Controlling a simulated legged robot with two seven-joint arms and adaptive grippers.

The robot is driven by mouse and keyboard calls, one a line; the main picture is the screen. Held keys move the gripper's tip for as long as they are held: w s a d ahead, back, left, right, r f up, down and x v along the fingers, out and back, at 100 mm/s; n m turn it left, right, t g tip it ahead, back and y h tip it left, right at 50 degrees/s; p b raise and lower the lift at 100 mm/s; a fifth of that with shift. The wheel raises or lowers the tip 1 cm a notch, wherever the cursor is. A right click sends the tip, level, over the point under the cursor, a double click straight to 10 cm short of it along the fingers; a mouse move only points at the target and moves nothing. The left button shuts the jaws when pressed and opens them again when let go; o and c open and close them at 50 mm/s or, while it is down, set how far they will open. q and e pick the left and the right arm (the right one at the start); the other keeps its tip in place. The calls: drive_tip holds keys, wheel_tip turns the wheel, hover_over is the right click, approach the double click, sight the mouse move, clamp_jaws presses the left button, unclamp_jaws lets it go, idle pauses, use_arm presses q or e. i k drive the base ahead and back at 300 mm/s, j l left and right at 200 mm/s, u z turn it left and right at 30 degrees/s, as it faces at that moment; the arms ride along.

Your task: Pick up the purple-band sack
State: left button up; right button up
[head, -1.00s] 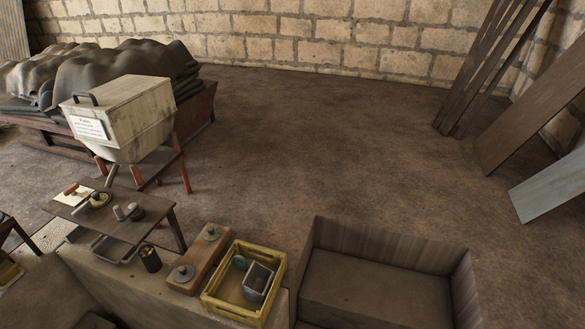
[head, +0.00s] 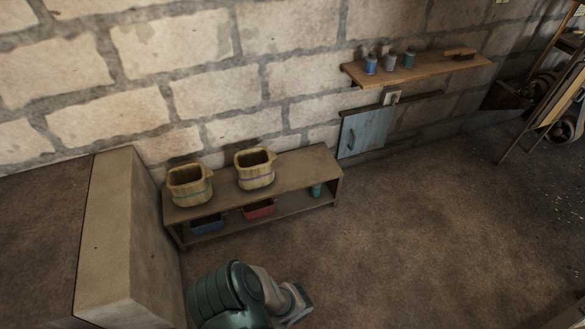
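The purple-band sack (head: 255,169) stands upright on the top board of a low wooden shelf unit (head: 312,167) against the stone wall. It is tan and open at the top, with a thin purple-blue band around it. A similar sack with a green band (head: 190,186) stands to its left, with a gap between them. A teal and grey part of my own arm shows at the bottom, in front of the shelf and apart from it. I see no gripper fingers in the head view.
A blue bin (head: 207,225), a red bin (head: 259,209) and a teal cup (head: 316,190) sit on the lower shelf. A tall tan block (head: 112,225) stands close on the left. A wall shelf (head: 430,73) holds small jars. Floor is clear to the right.

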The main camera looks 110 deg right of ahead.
sight(254, 170)
drive_tip(key=z, duration=3.35)
drive_tip(key=i+j+z, duration=0.1)
drive_tip(key=i, duration=0.3)
drive_tip(key=i+j+z, duration=0.1)
drive_tip(key=i+j, duration=0.25)
drive_tip(key=i+j+z, duration=0.1)
drive_tip(key=i+j, duration=0.2)
drive_tip(key=i, duration=0.2)
